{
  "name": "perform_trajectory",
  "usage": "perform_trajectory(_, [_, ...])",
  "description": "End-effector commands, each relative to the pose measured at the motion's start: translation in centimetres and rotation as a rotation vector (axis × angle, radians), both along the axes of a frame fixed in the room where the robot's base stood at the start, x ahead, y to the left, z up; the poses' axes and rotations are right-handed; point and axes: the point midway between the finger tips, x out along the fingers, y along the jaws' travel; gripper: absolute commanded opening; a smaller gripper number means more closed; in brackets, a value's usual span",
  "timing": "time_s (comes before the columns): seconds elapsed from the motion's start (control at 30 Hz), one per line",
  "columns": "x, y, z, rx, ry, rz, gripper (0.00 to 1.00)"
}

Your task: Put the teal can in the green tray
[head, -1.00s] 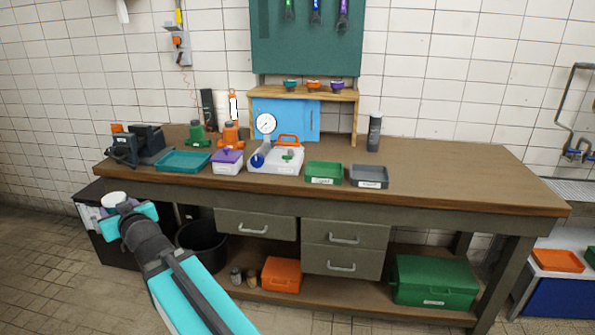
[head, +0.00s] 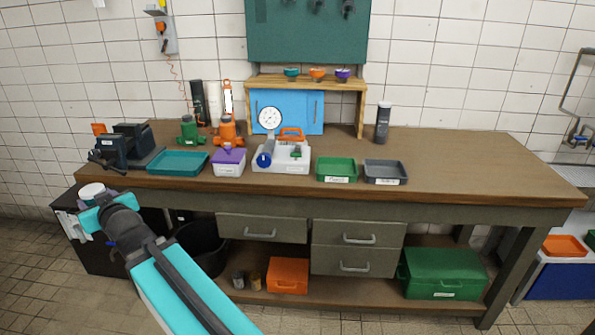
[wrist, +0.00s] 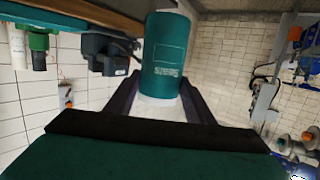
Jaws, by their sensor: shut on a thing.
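My gripper (head: 88,207) is at the left in the head view, low in front of the bench's left end. In the wrist view my gripper (wrist: 160,90) is shut on the teal can (wrist: 163,50), with a dark finger on each side. The can's white end is towards the wrist camera. In the head view only a white round end of the can (head: 92,189) shows clearly above my gripper. The green tray (head: 336,180) sits on the bench near its front edge, right of centre. It looks empty and has a white label.
The wooden bench (head: 455,165) is clear at its right. A grey tray (head: 385,182) is beside the green one. A white case (head: 281,168), purple-lidded box (head: 229,170), teal tray (head: 178,173) and dark vise (head: 125,145) stand to the left. A black bin (head: 203,250) is below.

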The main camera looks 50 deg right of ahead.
Motion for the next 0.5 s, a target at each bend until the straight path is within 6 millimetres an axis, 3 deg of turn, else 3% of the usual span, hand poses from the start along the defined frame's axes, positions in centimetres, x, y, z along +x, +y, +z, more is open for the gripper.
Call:
perform_trajectory(0.33, [0.0, 1.6, 0.1, 0.0, -0.002, 0.019, 0.17])
perform_trajectory(0.5, [0.0, 1.0, 0.0, 0.0, -0.003, 0.012, 0.17])
